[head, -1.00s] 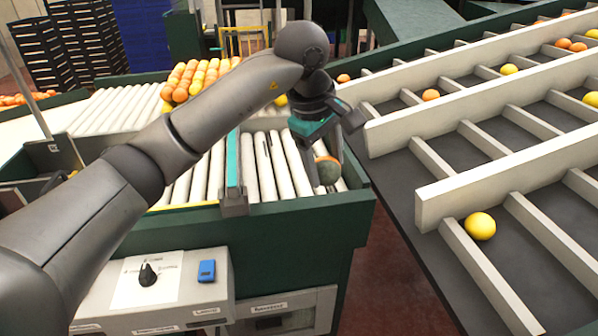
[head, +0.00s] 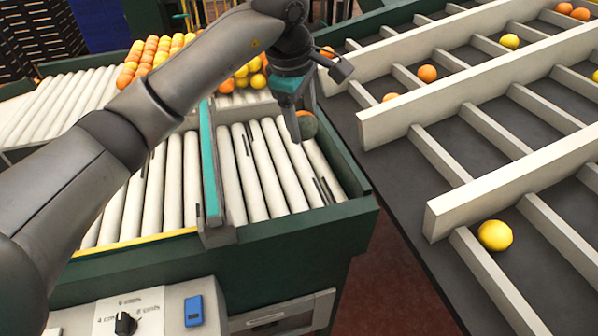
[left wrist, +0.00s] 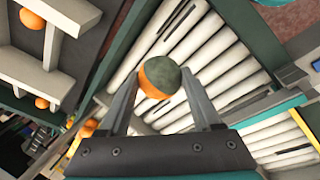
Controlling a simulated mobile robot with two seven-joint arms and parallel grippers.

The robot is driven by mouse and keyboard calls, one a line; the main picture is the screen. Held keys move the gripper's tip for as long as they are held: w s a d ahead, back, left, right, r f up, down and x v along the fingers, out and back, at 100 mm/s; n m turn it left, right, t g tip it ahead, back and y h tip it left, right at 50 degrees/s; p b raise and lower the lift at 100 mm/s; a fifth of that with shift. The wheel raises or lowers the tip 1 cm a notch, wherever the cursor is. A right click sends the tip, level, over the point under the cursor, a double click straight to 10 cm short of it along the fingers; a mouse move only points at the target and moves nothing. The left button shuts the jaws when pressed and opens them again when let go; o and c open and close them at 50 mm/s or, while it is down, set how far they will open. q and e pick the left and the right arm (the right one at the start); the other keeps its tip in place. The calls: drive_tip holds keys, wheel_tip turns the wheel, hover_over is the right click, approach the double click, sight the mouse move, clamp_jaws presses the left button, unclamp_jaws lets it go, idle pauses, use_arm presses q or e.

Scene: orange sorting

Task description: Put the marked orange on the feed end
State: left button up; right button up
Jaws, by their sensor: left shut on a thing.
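The marked orange (head: 308,126) is orange with a dark grey-green patch over much of it. My left gripper (head: 302,130) is shut on it, above the right side of the short white roller bed (head: 262,172). In the left wrist view the marked orange (left wrist: 161,76) sits between the two fingertips of the left gripper (left wrist: 159,80), with the rollers behind it. The gap between fruit and rollers is hard to judge. My right gripper is not in view.
A teal-topped divider (head: 210,170) splits the rollers. Oranges and yellow fruit (head: 150,62) lie in rows behind, with more loose fruit (head: 248,76) near my arm. A slatted sorting rack (head: 480,130) with scattered fruit stands right. A control box (head: 150,310) is in front.

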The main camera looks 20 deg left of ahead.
use_arm(q)
wheel_tip(320, 180, down, 14)
drive_tip(key=shift+w+r+p, duration=0.1)
drive_tip(key=shift+p, duration=0.4)
drive_tip(key=o, duration=1.4)
drive_tip(key=shift+f, duration=0.2)
drive_tip(key=shift+r, duration=0.15)
drive_tip(key=shift+a+r, duration=0.1)
drive_tip(key=shift+r, duration=0.2)
drive_tip(key=v, duration=1.1)
drive_tip(key=shift+r+b, duration=0.2)
drive_tip(key=shift+b, duration=0.1)
